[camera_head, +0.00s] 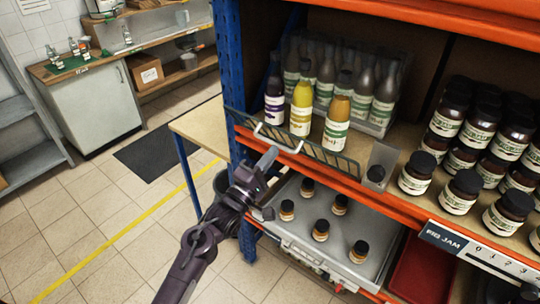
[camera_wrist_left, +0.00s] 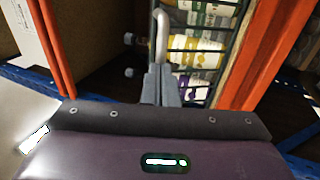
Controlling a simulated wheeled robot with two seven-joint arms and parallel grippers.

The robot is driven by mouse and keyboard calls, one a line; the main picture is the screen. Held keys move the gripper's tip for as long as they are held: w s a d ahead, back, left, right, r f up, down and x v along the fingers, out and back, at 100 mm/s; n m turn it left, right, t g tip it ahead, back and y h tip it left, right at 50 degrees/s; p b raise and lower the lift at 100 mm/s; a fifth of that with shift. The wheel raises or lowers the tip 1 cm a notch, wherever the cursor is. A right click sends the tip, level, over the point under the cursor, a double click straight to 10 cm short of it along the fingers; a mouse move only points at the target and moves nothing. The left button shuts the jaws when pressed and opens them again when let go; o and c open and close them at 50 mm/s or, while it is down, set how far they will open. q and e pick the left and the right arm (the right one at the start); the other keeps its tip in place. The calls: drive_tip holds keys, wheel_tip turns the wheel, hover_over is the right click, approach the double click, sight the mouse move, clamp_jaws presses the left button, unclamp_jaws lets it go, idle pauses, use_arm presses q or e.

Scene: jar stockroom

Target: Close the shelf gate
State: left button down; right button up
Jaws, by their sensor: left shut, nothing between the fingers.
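The shelf gate (camera_head: 325,154) is a low dark wire panel along the front edge of the orange shelf, in front of the bottles. It looks roughly upright; I cannot tell whether it is latched. Its pale bar handle (camera_head: 280,141) faces outward. My left gripper (camera_head: 268,158) is shut and empty, with its fingertips just below and close to the handle. In the left wrist view the shut fingers (camera_wrist_left: 160,84) point at the handle (camera_wrist_left: 161,35), with the gate's bars (camera_wrist_left: 207,50) to the right. I cannot tell whether they touch. My right gripper is not in view.
Several bottles (camera_head: 301,108) stand behind the gate. A blue post (camera_head: 230,80) rises left of it. Dark-lidded jars (camera_head: 459,192) fill the shelf to the right. A grey tray (camera_head: 290,232) with small jars sits below. Open tiled floor (camera_head: 100,215) lies at left.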

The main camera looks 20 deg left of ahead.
sight(285, 133)
use_arm(q)
drive_tip(key=w+r+p, duration=0.1)
drive_tip(key=w+d+r+p, duration=0.1)
drive_tip(key=r, duration=0.1)
drive_tip(key=w+r, duration=0.1)
drive_tip(key=shift+w+d+r+p, duration=0.15)
drive_tip(key=shift+w+r+p, duration=0.15)
drive_tip(key=shift+p, duration=0.1)
drive_tip(key=shift+x, duration=1.25)
drive_tip(key=shift+r, duration=0.2)
